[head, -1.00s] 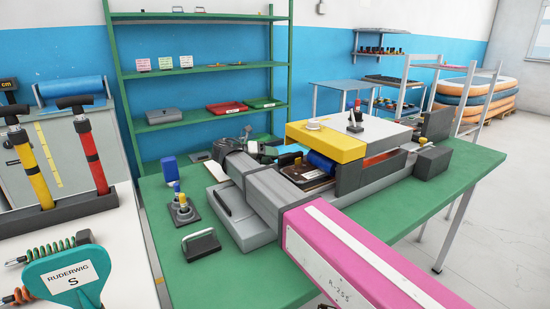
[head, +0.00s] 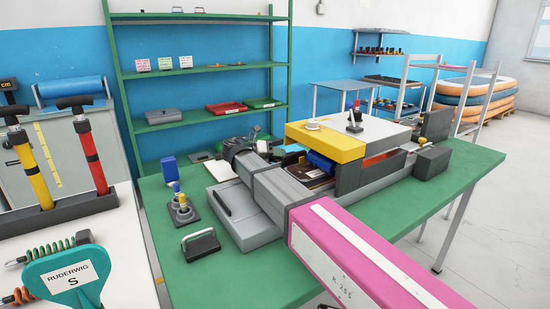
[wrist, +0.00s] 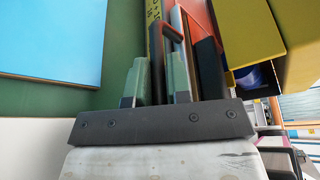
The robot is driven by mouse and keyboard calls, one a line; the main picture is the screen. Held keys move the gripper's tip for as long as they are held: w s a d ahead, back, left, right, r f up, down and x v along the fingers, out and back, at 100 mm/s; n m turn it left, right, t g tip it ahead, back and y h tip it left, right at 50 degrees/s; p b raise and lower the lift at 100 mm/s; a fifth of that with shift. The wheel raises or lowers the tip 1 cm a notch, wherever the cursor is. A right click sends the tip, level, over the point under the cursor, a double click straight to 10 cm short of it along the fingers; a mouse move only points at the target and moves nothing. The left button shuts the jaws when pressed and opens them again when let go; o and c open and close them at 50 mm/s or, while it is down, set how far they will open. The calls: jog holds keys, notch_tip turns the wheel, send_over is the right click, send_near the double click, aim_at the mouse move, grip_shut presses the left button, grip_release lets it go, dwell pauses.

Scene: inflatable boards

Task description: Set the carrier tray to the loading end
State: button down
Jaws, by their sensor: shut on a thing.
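My gripper (wrist: 160,82) has two grey-green fingers, close together around a narrow dark upright part (wrist: 158,60) in the wrist view. I take this part to belong to the carrier tray, but most of the tray is hidden. In the head view my gripper (head: 238,146) is beyond my grey wrist, at the left end of the bench machine, and its fingertips cannot be made out. A brown surface with a pale edge (head: 316,173), possibly the tray, shows beside the blue roller (head: 321,162).
The machine's yellow cover (head: 326,141) and dark side walls stand right of my gripper. The bench's front right is clear.

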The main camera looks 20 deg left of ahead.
jog(key=w+d, duration=0.2)
jog(key=w, duration=0.1)
jog(key=w+d, duration=0.3)
jog(key=w, duration=0.1)
jog(key=w+d, duration=0.3)
jog(key=shift+w+f, duration=0.2)
jog(key=c, duration=1.1)
grip_release()
jog(key=v, duration=1.1)
jog(key=shift+d, duration=0.1)
jog(key=shift+c, duration=0.2)
